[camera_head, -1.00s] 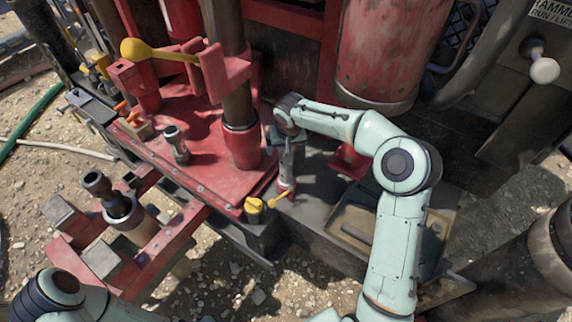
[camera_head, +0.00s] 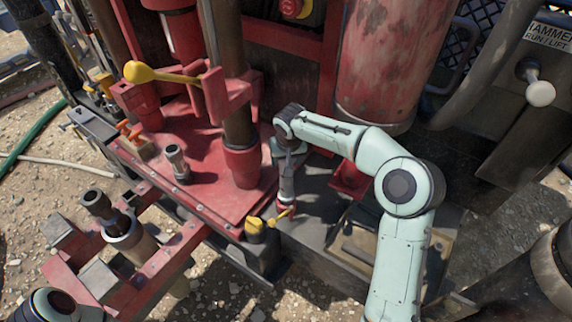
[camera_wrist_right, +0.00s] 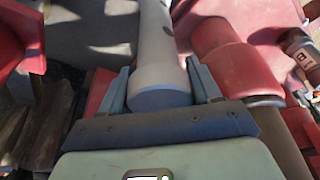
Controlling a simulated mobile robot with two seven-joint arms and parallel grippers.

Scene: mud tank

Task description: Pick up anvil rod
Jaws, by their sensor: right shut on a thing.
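A smooth grey rod (camera_wrist_right: 158,50), which I take to be the anvil rod, lies between the two fingers of my right gripper (camera_wrist_right: 160,88) in the right wrist view. Its near round end sits between the fingers, and the rod runs away from the palm. In the head view my right gripper (camera_head: 286,164) points down beside the red deck. A narrow grey cylinder (camera_head: 287,187) shows just below it, above a reddish base. The contact itself is mostly hidden in the head view. My left arm shows only at the lower left corner, without its gripper.
A red post (camera_head: 240,165) stands close left of my right gripper. A yellow-handled lever (camera_head: 281,217) is just below it. A big red cylinder (camera_head: 385,65) stands behind. A short grey fitting (camera_head: 175,160) stands on the red deck (camera_head: 210,190).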

